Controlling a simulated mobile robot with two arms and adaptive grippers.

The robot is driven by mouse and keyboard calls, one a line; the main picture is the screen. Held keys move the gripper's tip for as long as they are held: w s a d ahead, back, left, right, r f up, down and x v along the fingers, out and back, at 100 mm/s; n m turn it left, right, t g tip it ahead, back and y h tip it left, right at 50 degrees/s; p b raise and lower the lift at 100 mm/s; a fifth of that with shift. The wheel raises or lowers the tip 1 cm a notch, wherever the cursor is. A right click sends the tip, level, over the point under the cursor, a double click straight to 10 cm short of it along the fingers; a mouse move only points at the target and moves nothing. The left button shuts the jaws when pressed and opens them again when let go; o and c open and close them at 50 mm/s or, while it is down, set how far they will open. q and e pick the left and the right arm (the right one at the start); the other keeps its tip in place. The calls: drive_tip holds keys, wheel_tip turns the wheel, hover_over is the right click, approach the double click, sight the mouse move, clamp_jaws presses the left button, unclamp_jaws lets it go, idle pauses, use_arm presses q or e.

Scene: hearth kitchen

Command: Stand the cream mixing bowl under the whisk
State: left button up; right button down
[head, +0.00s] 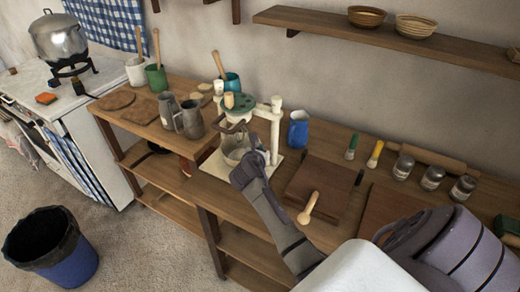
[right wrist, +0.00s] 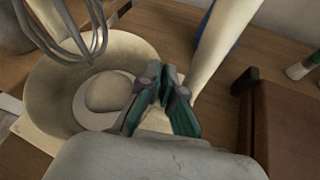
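The cream mixing bowl (head: 233,156) is on the pale base of the mixing stand, largely below the wire whisk (head: 238,128). In the right wrist view the bowl (right wrist: 45,88) looks upright, with a pale round patch inside, and the whisk wires (right wrist: 68,38) hang over its far left part. My right gripper (right wrist: 165,82) is at the bowl's near right rim, its fingertips nearly together with the rim apparently between them. In the head view the gripper (head: 241,167) partly hides the bowl. Whether the bowl touches the base is unclear. My left gripper is out of view.
The stand's cream post (head: 275,130) rises close to the right of my gripper. Grey metal jugs (head: 188,120) stand to the left and a blue jug (head: 298,130) behind right. A wooden board (head: 318,186) lies to the right on the counter.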

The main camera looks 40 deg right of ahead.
idle(0.3)
drive_tip(key=c, duration=1.6)
unclamp_jaws()
drive_tip(key=shift+f, duration=0.1)
drive_tip(key=v, duration=1.2)
